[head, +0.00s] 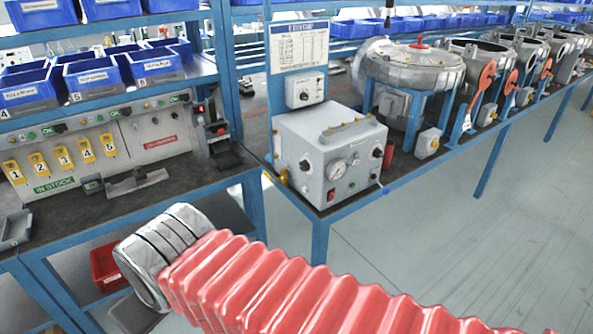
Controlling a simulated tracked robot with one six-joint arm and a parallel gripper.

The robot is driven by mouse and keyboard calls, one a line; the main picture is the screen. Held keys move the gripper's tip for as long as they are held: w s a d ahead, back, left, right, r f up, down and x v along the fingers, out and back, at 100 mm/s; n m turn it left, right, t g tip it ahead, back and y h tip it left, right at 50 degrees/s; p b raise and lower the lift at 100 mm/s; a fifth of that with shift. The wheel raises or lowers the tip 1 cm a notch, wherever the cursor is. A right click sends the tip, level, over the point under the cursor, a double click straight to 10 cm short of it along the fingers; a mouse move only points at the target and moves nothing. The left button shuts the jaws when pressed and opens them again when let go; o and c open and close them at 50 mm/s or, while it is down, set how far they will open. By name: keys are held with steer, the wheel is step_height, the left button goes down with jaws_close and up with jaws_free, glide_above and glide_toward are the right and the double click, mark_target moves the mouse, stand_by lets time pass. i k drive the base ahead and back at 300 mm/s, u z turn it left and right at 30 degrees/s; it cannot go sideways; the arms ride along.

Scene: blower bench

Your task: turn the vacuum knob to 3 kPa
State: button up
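A grey control box (322,133) stands on the blue-framed bench in the middle. Its front carries a round white-faced pressure gauge (335,169), small dark knobs and a red switch (331,195). A smaller light box (304,91) with one round dial knob (304,96) is mounted above and behind it. I cannot tell which knob is the vacuum knob. The gauge needle and the knob markings are too small to read. My gripper's fingers are not in view.
A large round metal vessel (414,65) with a red top handle stands right of the box. Several drum housings with red-orange parts line the bench farther right. Blue bins (28,83) and a yellow-tagged panel (95,150) are at left. The floor (450,260) is clear at right.

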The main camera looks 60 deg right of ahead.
mark_target(304, 166)
steer(key=z, duration=0.05)
steer(key=i, duration=1)
steer(key=u, duration=0.05)
